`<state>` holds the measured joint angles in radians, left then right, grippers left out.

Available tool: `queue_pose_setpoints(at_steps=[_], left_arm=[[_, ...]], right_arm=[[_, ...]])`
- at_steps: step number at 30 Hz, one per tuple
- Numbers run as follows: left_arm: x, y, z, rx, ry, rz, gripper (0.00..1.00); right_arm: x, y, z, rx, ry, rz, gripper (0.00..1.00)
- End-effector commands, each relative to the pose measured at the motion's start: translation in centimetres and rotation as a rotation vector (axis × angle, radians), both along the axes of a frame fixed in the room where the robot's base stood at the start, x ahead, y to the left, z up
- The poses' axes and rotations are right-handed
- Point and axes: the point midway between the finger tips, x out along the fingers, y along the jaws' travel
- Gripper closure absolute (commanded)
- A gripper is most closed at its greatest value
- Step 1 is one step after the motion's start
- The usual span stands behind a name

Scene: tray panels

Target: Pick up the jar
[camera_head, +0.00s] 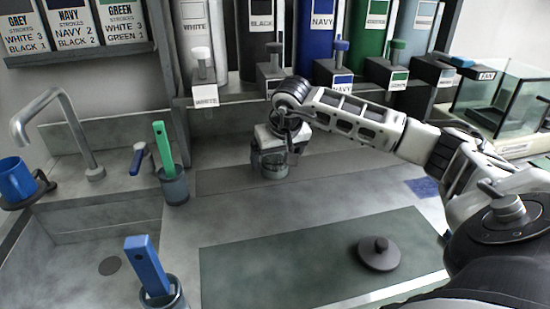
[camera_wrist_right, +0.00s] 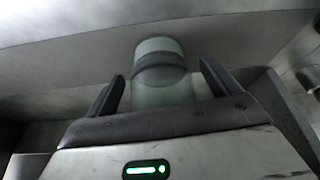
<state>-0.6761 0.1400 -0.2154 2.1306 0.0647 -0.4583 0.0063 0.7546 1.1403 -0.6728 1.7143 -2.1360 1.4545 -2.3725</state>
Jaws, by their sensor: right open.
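The jar (camera_head: 274,168) is a small, greenish, see-through vessel standing on the grey counter below the black and navy dispensers. My right gripper (camera_head: 270,152) is directly above it and hides its upper part in the head view. In the right wrist view the jar (camera_wrist_right: 161,72) shows between the two dark fingers of my right gripper (camera_wrist_right: 160,92). The fingers are apart, with a gap on each side of the jar. A dark round lid with a knob (camera_head: 379,252) lies on the green mat. My left gripper is not in view.
Several labelled dispensers with taps (camera_head: 270,70) line the back. A green-handled tool stands in a cup (camera_head: 174,187) at left, with a blue-handled one (camera_head: 147,266) nearer. A faucet (camera_head: 60,115) and blue mug (camera_head: 16,180) are far left. A glass tank (camera_head: 503,98) is at right. The green mat (camera_head: 270,262) is mostly clear.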

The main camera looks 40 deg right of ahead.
Motion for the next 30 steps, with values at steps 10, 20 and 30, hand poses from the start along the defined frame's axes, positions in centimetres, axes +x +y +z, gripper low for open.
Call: queue_pose_setpoints(at_steps=[10,20,30], left_arm=[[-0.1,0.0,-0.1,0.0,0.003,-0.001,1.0],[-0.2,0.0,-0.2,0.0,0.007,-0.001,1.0],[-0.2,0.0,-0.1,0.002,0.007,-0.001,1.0]], right_arm=[[0.0,0.0,0.0,0.0,0.0,0.0,0.5],[0.0,-0.1,0.1,0.0,-0.003,-0.001,0.77],[-1.0,0.6,0.3,0.0,-0.002,-0.003,0.77]])
